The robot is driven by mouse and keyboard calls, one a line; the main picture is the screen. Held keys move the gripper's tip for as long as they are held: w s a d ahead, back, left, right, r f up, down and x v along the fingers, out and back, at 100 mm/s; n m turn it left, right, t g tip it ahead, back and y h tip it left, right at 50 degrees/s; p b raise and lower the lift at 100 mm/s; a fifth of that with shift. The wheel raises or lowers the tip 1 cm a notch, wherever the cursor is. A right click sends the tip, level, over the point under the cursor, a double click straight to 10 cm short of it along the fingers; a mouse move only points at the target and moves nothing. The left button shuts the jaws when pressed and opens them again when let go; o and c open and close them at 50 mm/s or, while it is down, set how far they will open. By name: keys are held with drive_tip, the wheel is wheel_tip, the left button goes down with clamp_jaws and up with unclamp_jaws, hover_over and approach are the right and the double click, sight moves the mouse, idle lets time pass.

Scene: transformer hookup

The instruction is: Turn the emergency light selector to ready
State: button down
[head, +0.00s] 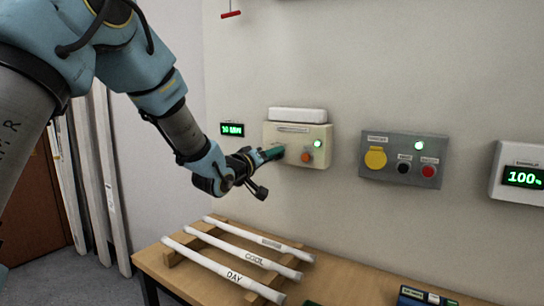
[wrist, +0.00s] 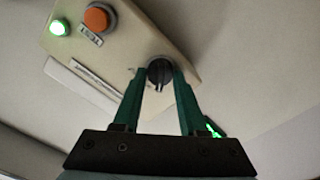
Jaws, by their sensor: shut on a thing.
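The emergency light box (head: 297,133) is a cream box on the wall with a white lamp (head: 298,115) on top, a lit green light (head: 318,143) and an orange button (head: 306,157). In the wrist view the box (wrist: 120,50) appears turned over, with the orange button (wrist: 97,18) and green light (wrist: 59,27) at upper left. The dark round selector knob (wrist: 159,70) sits between the green fingertips of my gripper (wrist: 160,82). My gripper (head: 272,153) is shut on the knob. The gripper hides the knob in the head view, and its position label is not readable.
A small green-lit display (head: 232,129) hangs just left of the box. A grey panel (head: 402,160) with a yellow socket and buttons is to the right, then a white unit (head: 520,176) reading 100%. Below, a wooden table (head: 370,283) carries white tubes (head: 240,253) on a rack.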

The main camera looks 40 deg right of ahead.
drive_tip(key=shift+f+b, duration=0.1)
drive_tip(key=shift+b, duration=0.2)
drive_tip(key=shift+s+m+b, duration=0.1)
drive_tip(key=shift+m+b, duration=3.8)
drive_tip(key=shift+b, duration=0.8)
drive_tip(key=shift+c, duration=2.4)
unclamp_jaws()
drive_tip(key=shift+a, duration=0.1)
drive_tip(key=b+v, duration=0.2)
drive_tip(key=v, duration=0.8)
drive_tip(key=shift+a, duration=0.25)
